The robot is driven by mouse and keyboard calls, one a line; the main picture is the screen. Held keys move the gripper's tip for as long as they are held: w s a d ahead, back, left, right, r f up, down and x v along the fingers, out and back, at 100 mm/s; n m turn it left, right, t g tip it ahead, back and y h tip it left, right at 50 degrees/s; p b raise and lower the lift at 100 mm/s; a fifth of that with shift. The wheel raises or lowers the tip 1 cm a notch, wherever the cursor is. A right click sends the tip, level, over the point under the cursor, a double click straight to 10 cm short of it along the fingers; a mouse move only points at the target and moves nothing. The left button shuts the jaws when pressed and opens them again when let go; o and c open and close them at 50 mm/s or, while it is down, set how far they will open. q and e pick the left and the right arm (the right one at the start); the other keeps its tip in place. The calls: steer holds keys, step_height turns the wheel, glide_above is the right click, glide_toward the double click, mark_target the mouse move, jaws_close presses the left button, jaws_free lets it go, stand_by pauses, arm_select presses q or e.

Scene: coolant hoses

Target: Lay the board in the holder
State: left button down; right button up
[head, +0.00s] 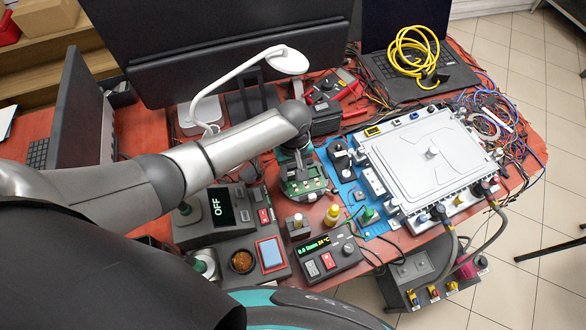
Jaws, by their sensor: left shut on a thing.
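The board, a small green circuit board (310,186), is in the middle of the head view, under the end of my left arm. My left gripper (299,168) points down and is shut on the board, with its fingertips partly hidden by the wrist. Something dark shows around the board's edge; I cannot tell whether this is the holder, or whether the board touches it. My right gripper is not in view.
A blue mat (345,187) with small parts lies right of the board, then a large grey metal housing (425,150) with hoses. A soldering station (222,205) and a small display unit (328,256) stand in front. A white lamp (288,60) stands behind.

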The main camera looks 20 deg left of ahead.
arm_select(q)
jaws_free()
stand_by(0.5)
steer(key=shift+r+p, duration=2.75)
steer(key=shift+p, duration=0.45)
step_height(320, 180, up, 6)
steer(key=p, duration=0.7)
